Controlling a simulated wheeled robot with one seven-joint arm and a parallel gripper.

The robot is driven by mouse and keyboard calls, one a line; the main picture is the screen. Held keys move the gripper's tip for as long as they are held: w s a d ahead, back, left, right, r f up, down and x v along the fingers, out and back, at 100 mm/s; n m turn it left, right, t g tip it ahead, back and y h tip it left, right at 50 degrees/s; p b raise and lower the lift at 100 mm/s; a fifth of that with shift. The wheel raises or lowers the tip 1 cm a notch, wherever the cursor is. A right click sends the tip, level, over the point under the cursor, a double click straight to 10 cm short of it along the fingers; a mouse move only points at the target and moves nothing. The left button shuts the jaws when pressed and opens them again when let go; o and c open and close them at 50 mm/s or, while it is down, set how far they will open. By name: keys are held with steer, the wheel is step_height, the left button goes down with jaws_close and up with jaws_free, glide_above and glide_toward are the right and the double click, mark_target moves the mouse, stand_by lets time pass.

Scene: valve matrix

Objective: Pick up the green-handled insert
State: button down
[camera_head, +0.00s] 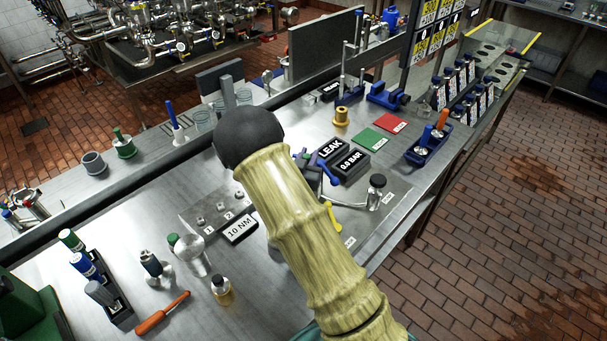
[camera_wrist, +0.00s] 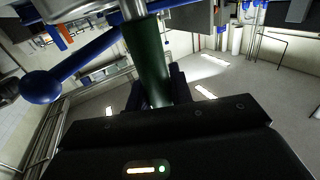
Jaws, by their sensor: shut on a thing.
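In the wrist view, my gripper (camera_wrist: 157,92) is shut on a dark green handle (camera_wrist: 148,58), which appears to be that of the green-handled insert. The handle is a plain cylinder between the dark blue fingers. A shiny metal part (camera_wrist: 133,9) continues from its far end at the top edge, where the picture cuts it off. Other green-topped pieces stand on the bench, one at the back left (camera_head: 123,143) and one in a dark rack (camera_head: 70,239).
A blue lever with a ball end (camera_wrist: 40,87) lies close left of the handle in the wrist view. In the head view, the LEAK display (camera_head: 331,148), a 10 NM plate (camera_head: 240,229), an orange-handled screwdriver (camera_head: 162,313) and a blue tray (camera_head: 427,150) crowd the steel bench.

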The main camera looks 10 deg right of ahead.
steer(key=shift+r, duration=0.15)
step_height(320, 180, up, 10)
steer(key=b, duration=0.1)
steer(key=shift+b, duration=0.35)
stand_by(0.5)
